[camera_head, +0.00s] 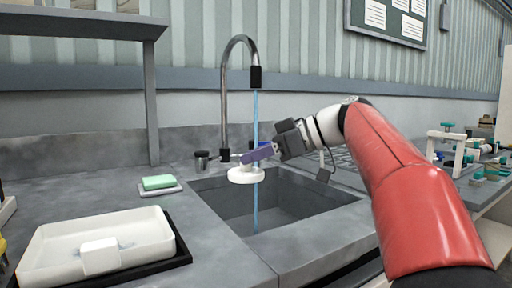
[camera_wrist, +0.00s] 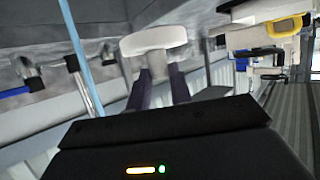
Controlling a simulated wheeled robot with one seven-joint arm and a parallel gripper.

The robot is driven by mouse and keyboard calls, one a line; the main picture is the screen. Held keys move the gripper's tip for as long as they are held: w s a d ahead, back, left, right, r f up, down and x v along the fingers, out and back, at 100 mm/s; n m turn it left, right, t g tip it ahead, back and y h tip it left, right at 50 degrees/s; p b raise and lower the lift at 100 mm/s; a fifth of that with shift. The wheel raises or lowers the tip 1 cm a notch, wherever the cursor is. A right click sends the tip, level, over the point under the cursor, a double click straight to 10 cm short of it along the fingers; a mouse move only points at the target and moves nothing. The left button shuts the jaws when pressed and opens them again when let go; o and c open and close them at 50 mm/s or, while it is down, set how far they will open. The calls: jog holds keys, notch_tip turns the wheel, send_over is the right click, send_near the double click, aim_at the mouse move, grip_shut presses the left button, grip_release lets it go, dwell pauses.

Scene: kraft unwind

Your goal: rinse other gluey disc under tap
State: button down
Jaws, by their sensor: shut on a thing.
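A white disc (camera_head: 246,174) is held over the sink (camera_head: 283,213) by my gripper (camera_head: 262,155). My gripper is shut on the disc's stem, and in the wrist view the disc (camera_wrist: 152,40) sits at the tips of my two dark fingers (camera_wrist: 158,84). The tap (camera_head: 238,62) is running, and a thin blue stream of water (camera_head: 256,115) falls from its spout past the disc into the sink. In the head view the stream overlaps the disc; whether it touches it I cannot tell. No glue can be made out on the disc.
A white tray (camera_head: 45,246) with a white block (camera_head: 100,256) in it stands at the front left. A green sponge (camera_head: 158,182) lies on a small dish behind it. A shelf (camera_head: 80,24) overhangs the left counter. Several small items stand on the right.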

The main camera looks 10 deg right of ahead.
jog(key=w+p, duration=0.1)
jog(key=w+d+p, duration=0.1)
jog(key=w, duration=0.1)
jog(key=shift+w+f, duration=0.15)
jog(key=shift+w, duration=0.05)
jog(key=shift+w+d+f+p, duration=0.25)
jog(key=shift+w+p, duration=0.2)
jog(key=shift+w, duration=0.4)
jog(key=shift+w+d+f+p, duration=0.15)
jog(key=shift+w+p, duration=0.25)
jog(key=shift+w, duration=0.45)
jog(key=shift+w+d+f+p, duration=0.15)
jog(key=shift+w+f+p, duration=0.25)
jog(key=shift+w, duration=0.45)
jog(key=shift+r, duration=0.1)
jog(key=shift+s+d, duration=0.2)
jog(key=shift+d, duration=0.4)
jog(key=shift+a, duration=0.15)
jog(key=shift+w+a+b, duration=0.15)
jog(key=shift+a+b, duration=0.15)
jog(key=shift+a, duration=0.15)
